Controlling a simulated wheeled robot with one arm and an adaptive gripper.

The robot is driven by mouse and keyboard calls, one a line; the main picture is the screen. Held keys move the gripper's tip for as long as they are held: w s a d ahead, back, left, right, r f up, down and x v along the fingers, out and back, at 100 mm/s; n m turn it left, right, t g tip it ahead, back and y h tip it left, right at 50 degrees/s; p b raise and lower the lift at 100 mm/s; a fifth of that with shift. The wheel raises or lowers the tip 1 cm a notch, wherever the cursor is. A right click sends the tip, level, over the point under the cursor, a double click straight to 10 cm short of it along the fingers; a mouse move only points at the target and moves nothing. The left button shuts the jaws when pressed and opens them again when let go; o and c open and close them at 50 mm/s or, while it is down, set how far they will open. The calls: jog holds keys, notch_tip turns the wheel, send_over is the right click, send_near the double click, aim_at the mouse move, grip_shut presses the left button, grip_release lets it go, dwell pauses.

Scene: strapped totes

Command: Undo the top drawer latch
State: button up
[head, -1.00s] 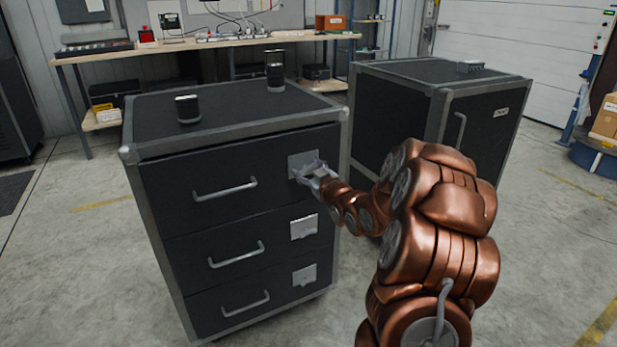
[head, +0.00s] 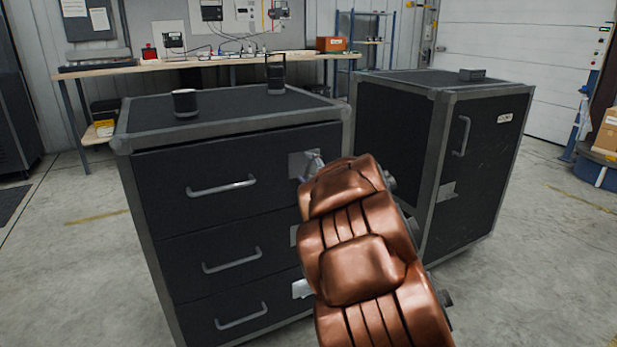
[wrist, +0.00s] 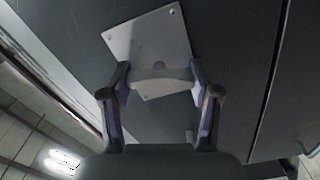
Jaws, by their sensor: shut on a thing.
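The dark cabinet's top drawer (head: 160,170) sits closed at the upper front, with a grey bar handle (head: 222,187) at its middle. The top drawer latch (head: 297,162) is a light metal plate at the drawer's right end, partly hidden by my gripper and arm. In the wrist view the latch plate (wrist: 150,40) looks tilted, with a pale crosswise tab in front of it. My gripper (wrist: 160,78) has one finger at each end of this tab and is shut on it. In the head view only a little of my gripper (head: 313,165) shows past my arm.
Two lower drawers have handles (head: 232,260) and latches, the latches partly covered by my arm. A black cup (head: 185,104) and a dark lantern-like object (head: 275,75) stand on top. A second dark cabinet (head: 400,130) stands close on the right. Floor is clear at left.

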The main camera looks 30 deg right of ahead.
jog(key=shift+f+n+b, duration=0.1)
jog(key=shift+n+b, duration=0.8)
jog(key=shift+n, duration=0.8)
jog(key=o, duration=1.2)
jog(key=shift+c, duration=0.2)
jog(key=shift+s, duration=0.1)
jog(key=s+a, duration=0.1)
jog(key=s, duration=1)
jog(key=shift+s, duration=0.4)
